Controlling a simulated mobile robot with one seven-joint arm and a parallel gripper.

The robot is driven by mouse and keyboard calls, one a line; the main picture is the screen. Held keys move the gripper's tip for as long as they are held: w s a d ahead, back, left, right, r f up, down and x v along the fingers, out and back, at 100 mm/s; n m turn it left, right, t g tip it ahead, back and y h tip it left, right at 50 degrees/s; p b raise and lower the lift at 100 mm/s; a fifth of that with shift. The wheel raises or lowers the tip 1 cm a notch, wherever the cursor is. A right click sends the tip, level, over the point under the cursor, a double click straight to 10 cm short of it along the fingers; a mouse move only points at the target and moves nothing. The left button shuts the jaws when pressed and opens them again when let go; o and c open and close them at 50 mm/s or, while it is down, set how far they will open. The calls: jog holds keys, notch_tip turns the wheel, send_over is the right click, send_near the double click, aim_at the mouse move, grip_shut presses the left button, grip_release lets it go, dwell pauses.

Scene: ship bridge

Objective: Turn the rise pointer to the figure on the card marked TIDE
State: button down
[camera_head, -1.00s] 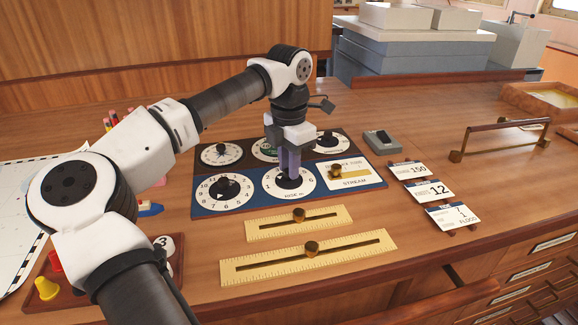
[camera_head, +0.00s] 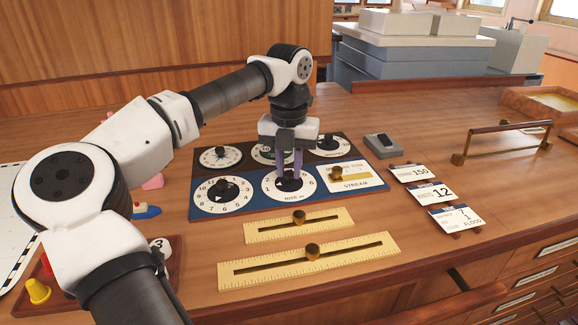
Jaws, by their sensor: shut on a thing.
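The rise dial (camera_head: 272,194) is a white disc marked RISE m on the blue lower half of the instrument panel. Its dark pointer knob (camera_head: 289,186) is at the centre, partly hidden by my gripper. My gripper (camera_head: 290,173) points down from above and is shut on that knob. Which figure the pointer indicates cannot be read.
Left of the rise dial is another numbered dial (camera_head: 223,208); right is a STREAM slider plate (camera_head: 354,184). Other dials sit behind. Two brass-coloured rulers with sliders (camera_head: 345,252) lie in front. Cards reading 150 (camera_head: 413,173) and 12 (camera_head: 434,193) lie right.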

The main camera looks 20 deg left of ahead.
aim_at(289, 173)
dwell(0.3)
jog(key=c, duration=1.3)
grip_release()
jog(key=shift+o, duration=0.2)
notch_tip(289, 173, up, 14)
jog(key=shift+f, duration=0.15)
